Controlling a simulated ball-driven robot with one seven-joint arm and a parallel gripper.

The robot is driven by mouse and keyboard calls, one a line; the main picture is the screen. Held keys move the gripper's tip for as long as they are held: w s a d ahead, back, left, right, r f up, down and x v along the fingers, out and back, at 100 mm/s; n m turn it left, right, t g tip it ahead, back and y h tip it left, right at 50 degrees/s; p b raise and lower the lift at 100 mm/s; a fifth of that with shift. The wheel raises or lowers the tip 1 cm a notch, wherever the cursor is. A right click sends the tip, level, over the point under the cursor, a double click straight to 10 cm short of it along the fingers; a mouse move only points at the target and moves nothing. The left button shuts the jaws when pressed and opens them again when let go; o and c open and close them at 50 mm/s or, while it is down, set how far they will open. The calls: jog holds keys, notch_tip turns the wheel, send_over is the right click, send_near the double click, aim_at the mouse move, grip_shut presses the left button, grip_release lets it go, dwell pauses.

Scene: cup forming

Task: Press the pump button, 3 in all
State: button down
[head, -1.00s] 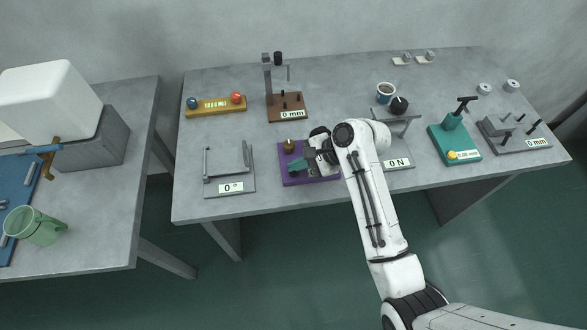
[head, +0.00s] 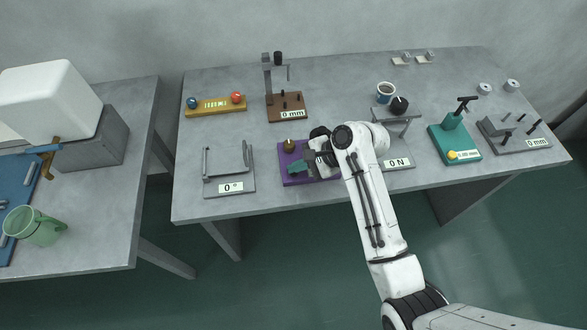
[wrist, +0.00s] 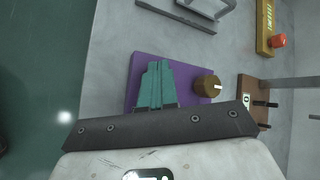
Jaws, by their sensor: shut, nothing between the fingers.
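A purple base (head: 287,179) lies near the front edge of the middle table, with a round brass-brown knob (head: 289,144) at its back left. In the wrist view the same base (wrist: 140,66) and the knob (wrist: 207,86), with a white mark, show beside my fingers. My gripper (head: 295,167) is over the purple base, its teal fingers together and empty. In the wrist view the fingertips (wrist: 157,66) cover the middle of the base. No pump button shows clearly; part of the base is hidden under my fingers and hand. I cannot tell whether the fingertips touch anything.
A grey hinged frame (head: 229,186) marked 0 stands left of the base. A grey force stand (head: 399,163) is to the right, partly behind my arm. Behind are a brown gauge stand (head: 287,115) and a yellow bar (head: 215,107) with blue and red balls. A teal device (head: 454,141) stands further right.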

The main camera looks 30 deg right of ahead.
jog(key=shift+r, duration=0.15)
jog(key=shift+r+p, duration=0.8)
jog(key=shift+p, duration=0.5)
jog(key=shift+r, duration=0.1)
notch_tip(320, 180, up, 3)
jog(key=p, duration=0.3)
jog(key=shift+f, duration=0.2)
notch_tip(320, 180, up, 2)
jog(key=shift+r+p, duration=0.1)
jog(key=shift+p, duration=0.4)
jog(key=shift+d, duration=0.1)
dwell(1.5)
